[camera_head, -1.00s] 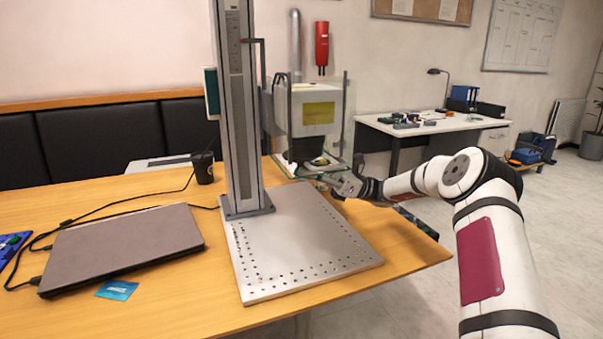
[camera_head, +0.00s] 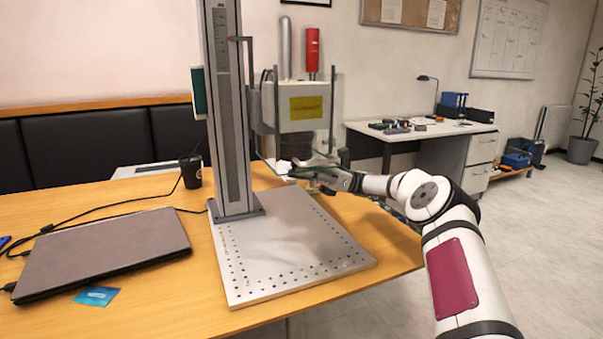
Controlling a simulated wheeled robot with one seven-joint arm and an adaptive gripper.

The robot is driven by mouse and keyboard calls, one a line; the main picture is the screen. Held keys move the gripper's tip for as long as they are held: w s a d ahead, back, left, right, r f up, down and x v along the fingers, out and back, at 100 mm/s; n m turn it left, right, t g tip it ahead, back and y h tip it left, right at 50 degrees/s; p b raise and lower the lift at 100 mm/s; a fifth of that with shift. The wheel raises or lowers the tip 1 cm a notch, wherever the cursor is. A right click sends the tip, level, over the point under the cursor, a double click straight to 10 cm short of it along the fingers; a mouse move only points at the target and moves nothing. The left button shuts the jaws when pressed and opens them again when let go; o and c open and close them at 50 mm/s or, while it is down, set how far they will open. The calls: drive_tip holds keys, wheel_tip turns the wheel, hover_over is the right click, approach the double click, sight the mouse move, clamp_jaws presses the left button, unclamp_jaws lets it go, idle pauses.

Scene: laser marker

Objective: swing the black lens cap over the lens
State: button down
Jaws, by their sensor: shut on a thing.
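The laser marker's head is a white box (camera_head: 302,106) with a yellow label, carried on a tall grey column (camera_head: 229,110). My gripper (camera_head: 306,172) reaches in from the right just under the head, at the lens area. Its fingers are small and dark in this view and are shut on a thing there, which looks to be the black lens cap. The cap itself is mostly hidden by the fingers and hard to make out. The lens under the head is not clearly visible either.
A perforated metal base plate (camera_head: 290,250) lies bare below the head. A closed laptop (camera_head: 103,250), a blue card (camera_head: 97,296) and a black cup (camera_head: 191,172) are to the left on the wooden table (camera_head: 170,300). Floor at right is free.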

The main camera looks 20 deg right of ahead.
drive_tip(key=c, duration=1.7)
unclamp_jaws()
drive_tip(key=shift+o, duration=0.2)
